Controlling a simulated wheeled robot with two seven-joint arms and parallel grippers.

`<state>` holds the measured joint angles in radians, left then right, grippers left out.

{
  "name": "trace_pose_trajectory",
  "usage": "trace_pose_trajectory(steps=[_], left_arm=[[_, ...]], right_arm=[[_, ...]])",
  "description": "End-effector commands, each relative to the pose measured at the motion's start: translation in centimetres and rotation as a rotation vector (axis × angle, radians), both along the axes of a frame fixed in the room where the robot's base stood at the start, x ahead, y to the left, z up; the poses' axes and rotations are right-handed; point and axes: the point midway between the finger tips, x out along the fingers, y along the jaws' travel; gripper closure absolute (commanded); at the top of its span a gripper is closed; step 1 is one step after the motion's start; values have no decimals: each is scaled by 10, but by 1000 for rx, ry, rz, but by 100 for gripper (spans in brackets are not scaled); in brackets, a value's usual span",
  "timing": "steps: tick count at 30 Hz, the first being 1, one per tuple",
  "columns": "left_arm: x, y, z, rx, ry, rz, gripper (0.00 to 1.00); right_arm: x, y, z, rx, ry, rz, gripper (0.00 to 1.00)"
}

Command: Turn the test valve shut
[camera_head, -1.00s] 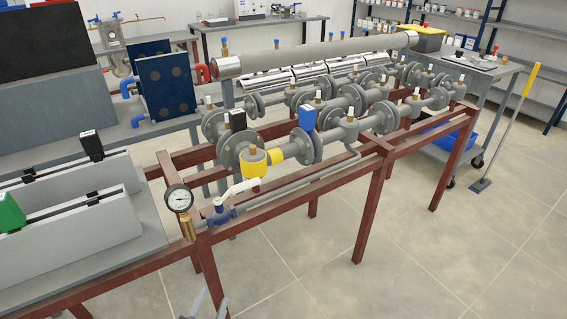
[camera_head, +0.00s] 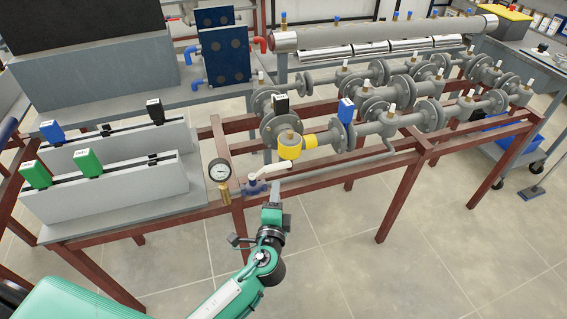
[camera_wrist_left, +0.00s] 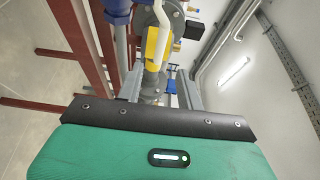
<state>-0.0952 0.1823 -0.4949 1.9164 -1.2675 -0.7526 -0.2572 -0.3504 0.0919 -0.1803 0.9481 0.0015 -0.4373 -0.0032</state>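A small blue-bodied valve (camera_head: 254,187) with a white lever handle (camera_head: 272,170) sits on the red frame, just right of a round pressure gauge (camera_head: 220,172). The lever slants up to the right. My left gripper (camera_head: 274,184) is right below the lever in the head view. In the left wrist view my gripper's two fingers (camera_wrist_left: 161,74) are apart, and the white lever (camera_wrist_left: 157,52) shows between or just beyond them; I cannot tell whether they touch it. The blue valve body (camera_wrist_left: 117,12) is at the top there. My right gripper is not in view.
A yellow fitting (camera_head: 290,147) and grey flanged pipes with a blue tag (camera_head: 346,110) stand behind the lever. A grey tray with tagged panels (camera_head: 110,188) is at left. Red frame legs (camera_head: 398,205) stand at right. The floor in front is clear.

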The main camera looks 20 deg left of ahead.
Motion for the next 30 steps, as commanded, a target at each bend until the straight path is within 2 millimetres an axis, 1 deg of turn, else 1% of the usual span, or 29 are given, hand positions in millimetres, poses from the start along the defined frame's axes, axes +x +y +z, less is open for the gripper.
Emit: trace_pose_trajectory(steps=[1, 9, 15, 18, 21, 30], left_arm=[[11, 2, 3, 2, -3, 0, 63], [63, 13, 3, 0, -2, 1, 63], [93, 19, 2, -1, -1, -1, 63], [103, 21, 1, -2, 0, -1, 63], [108, 22, 0, -1, 1, -1, 63], [110, 22, 0, -2, 1, -1, 63]], right_arm=[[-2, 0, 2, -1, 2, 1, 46], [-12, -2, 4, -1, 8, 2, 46], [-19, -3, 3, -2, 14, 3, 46], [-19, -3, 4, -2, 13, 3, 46], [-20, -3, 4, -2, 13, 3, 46], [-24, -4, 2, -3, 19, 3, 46]])
